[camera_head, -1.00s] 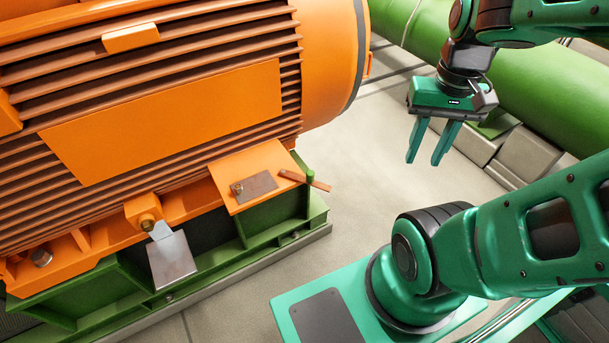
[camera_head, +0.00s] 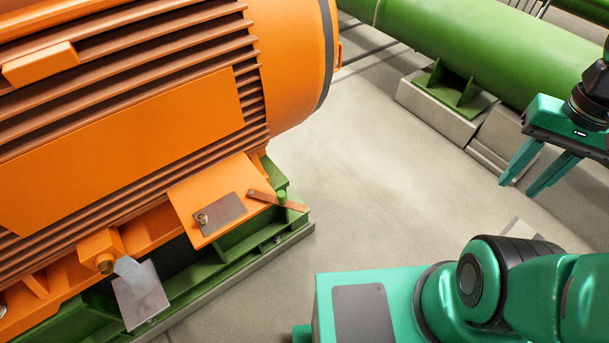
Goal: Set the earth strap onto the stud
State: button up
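A flat copper-brown strip (camera_head: 264,197), which looks like the earth strap, has a hole at its left end. That end is by the orange foot plate; the other end reaches out to the right. A short green post (camera_head: 282,196), possibly the stud, stands at the strip's middle; I cannot tell whether the strip rests on it or passes behind. A brass-coloured bolt (camera_head: 203,218) sits at a dark grey plate (camera_head: 224,213) on the orange foot. My gripper (camera_head: 517,188) is at the right, well apart from the strip, fingers spread, with nothing visible between them.
A large orange finned motor (camera_head: 120,140) fills the left, on a green base frame (camera_head: 240,250). A green pipe (camera_head: 470,50) runs behind. Grey floor (camera_head: 370,160) between is clear.

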aim_at(280, 199)
jog(key=z, duration=1.6)
jog(key=k, duration=0.5)
jog(key=u, duration=1.05)
